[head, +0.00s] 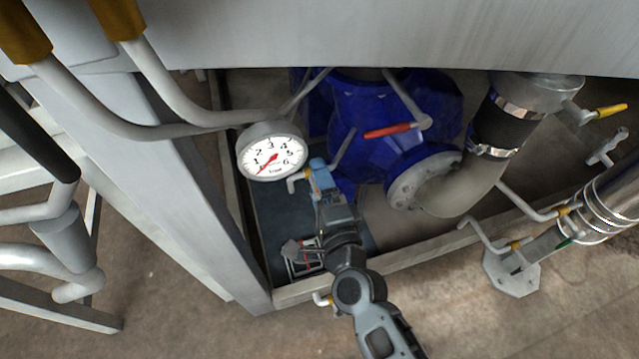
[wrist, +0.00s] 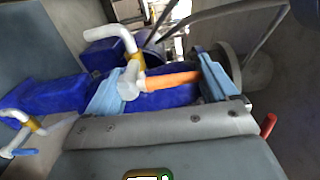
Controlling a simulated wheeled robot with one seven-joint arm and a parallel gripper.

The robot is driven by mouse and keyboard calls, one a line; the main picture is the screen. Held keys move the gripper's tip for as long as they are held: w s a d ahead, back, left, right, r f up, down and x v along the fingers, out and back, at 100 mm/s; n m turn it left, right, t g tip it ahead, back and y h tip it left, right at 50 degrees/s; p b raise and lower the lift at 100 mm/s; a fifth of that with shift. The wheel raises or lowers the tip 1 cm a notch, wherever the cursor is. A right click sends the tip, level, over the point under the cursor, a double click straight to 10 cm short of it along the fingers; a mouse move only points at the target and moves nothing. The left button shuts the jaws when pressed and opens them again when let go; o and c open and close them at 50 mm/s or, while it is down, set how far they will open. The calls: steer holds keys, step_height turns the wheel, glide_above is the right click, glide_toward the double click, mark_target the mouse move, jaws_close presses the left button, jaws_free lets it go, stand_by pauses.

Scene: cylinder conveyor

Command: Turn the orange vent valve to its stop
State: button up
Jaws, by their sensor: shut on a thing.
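The orange vent valve shows in the wrist view as an orange lever (wrist: 170,80) on a white bent pipe with a yellow band. The lever lies between the two light-blue fingers of my gripper (wrist: 160,88), which is shut on the valve. The right finger is at the lever's far end and the left finger is beside the white valve body. In the head view my gripper (head: 321,177) reaches down beside the blue pump housing, just right of the gauge. There it hides the orange lever, and only a bent white pipe end (head: 295,181) shows beside it.
A round pressure gauge (head: 272,152) stands close to the left of my gripper, its red needle pointing lower left. A red lever (head: 388,131) is on the blue pump (head: 355,115). A yellow-handled valve (head: 611,110) is at the far right. A grey panel overhangs the top.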

steer(key=shift+d, duration=0.1)
steer(key=o, duration=1.3)
steer(key=shift+s, duration=0.1)
steer(key=shift+b+v, duration=0.3)
steer(key=shift+v, duration=3.5)
steer(key=s+d+r+n+g+h, duration=0.1)
steer(key=s+d+r+n+h, duration=0.15)
steer(key=s+d+n, duration=0.6)
steer(key=s+d+r+n+h, duration=0.1)
steer(key=s+d+r, duration=0.35)
steer(key=s, duration=0.95)
steer(key=s+d+r+n+g+h, duration=0.2)
steer(key=s+d+r+n, duration=0.35)
steer(key=s, duration=0.25)
steer(key=shift+y, duration=0.25)
step_height(320, 180, up, 21)
steer(key=p, duration=2)
steer(key=shift+w+a+f+p, duration=0.1)
steer(key=shift+a+p, duration=0.1)
steer(key=shift+p, duration=0.15)
